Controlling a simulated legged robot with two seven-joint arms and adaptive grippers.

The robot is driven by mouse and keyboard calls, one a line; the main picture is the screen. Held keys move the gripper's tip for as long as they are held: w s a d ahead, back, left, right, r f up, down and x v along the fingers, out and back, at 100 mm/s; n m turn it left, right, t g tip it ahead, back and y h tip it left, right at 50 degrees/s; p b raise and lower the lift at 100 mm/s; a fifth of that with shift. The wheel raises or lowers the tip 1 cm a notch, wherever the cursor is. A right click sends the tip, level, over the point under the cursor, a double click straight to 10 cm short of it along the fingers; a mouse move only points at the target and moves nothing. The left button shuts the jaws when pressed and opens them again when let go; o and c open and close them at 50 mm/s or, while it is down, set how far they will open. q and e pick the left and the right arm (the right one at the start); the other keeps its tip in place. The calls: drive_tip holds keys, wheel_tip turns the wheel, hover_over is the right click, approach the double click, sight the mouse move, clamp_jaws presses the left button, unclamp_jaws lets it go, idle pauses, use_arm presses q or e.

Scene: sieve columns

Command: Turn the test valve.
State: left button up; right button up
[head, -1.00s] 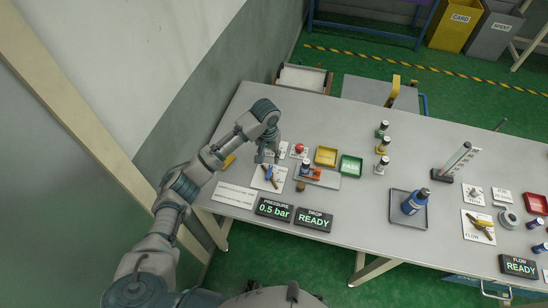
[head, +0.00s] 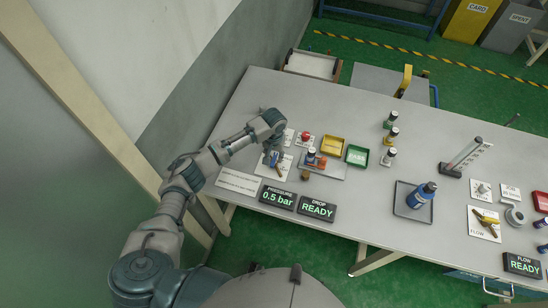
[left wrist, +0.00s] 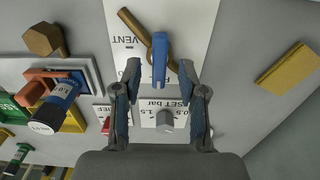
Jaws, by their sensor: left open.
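The test valve (left wrist: 160,58) has a blue lever and a brass-coloured bar lying diagonally across it, on a white label plate (left wrist: 195,22) with "VENT" readable. In the head view the valve (head: 275,159) is near the table's left end, partly covered by my left arm. My left gripper (left wrist: 160,72) is open. Its fingers show on either side of the blue lever in the left wrist view; I cannot tell whether they touch it. In the head view the gripper (head: 268,148) is over the valve plate, mostly hidden by its wrist. My right gripper is not in view.
A grey knob (left wrist: 166,121) sits on a "SET bar" plate beside the valve. A tray (head: 335,172) with an orange holder and bottle stands to the right, near yellow (head: 333,146) and green (head: 357,156) bins.

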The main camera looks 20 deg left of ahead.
use_arm(q)
drive_tip(key=shift+f, duration=0.9)
clamp_jaws()
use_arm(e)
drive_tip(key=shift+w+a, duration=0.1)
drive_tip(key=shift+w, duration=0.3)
